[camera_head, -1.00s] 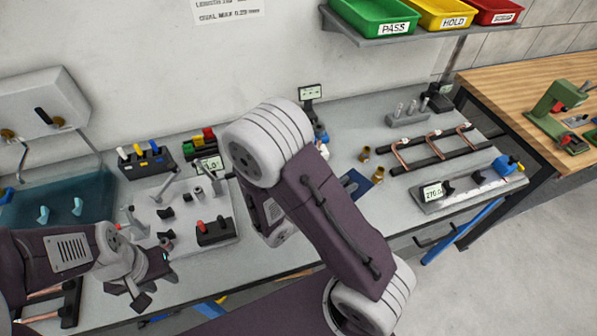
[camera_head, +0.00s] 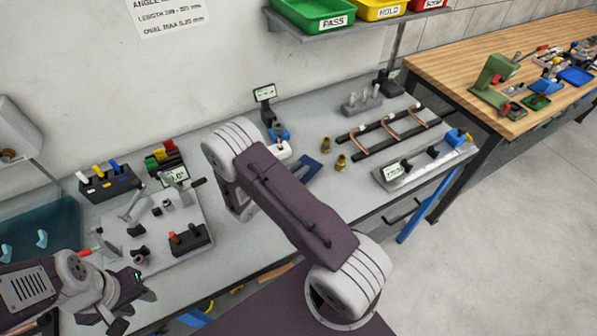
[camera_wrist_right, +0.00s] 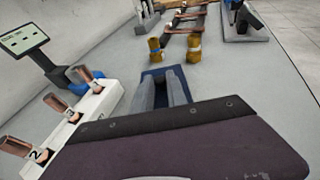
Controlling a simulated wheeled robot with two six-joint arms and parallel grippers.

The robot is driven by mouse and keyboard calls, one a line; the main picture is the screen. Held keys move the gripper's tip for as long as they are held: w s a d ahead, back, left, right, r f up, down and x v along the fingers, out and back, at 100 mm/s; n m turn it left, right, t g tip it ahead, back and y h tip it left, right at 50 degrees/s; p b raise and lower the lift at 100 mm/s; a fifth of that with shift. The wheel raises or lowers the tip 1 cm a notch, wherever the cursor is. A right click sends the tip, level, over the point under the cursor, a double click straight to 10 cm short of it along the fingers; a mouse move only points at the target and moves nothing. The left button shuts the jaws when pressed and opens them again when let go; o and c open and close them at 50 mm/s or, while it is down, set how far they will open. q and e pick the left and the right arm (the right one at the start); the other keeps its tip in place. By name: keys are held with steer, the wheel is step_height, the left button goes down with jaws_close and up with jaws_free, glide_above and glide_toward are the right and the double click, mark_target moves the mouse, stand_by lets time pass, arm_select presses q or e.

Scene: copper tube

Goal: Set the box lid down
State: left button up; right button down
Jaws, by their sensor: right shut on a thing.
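A pale grey raised panel (camera_head: 12,140) with a gold catch, apparently the box lid, stands at the left edge of the head view, partly cut off. Below it is a teal box (camera_head: 48,228) with light blue pieces inside. My left gripper (camera_head: 122,306) is right of and nearer than the box, its fingers apart and empty. My right gripper is hidden behind its arm in the head view.
A white numbered rack (camera_wrist_right: 75,128) with copper tube ends stands left of the right gripper. Brass fittings (camera_head: 333,152), a rail rack (camera_head: 390,132) and a gauge (camera_head: 425,165) lie to the right. A plate with clamps (camera_head: 165,215) is near the left gripper.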

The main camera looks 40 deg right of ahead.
steer(key=shift+w+f, duration=0.25)
steer(key=shift+f, duration=0.75)
steer(key=shift+s, duration=0.15)
steer(key=c, duration=1.7)
jaws_free()
steer(key=shift+f, duration=0.1)
steer(key=shift+c, duration=0.2)
steer(key=o, duration=0.4)
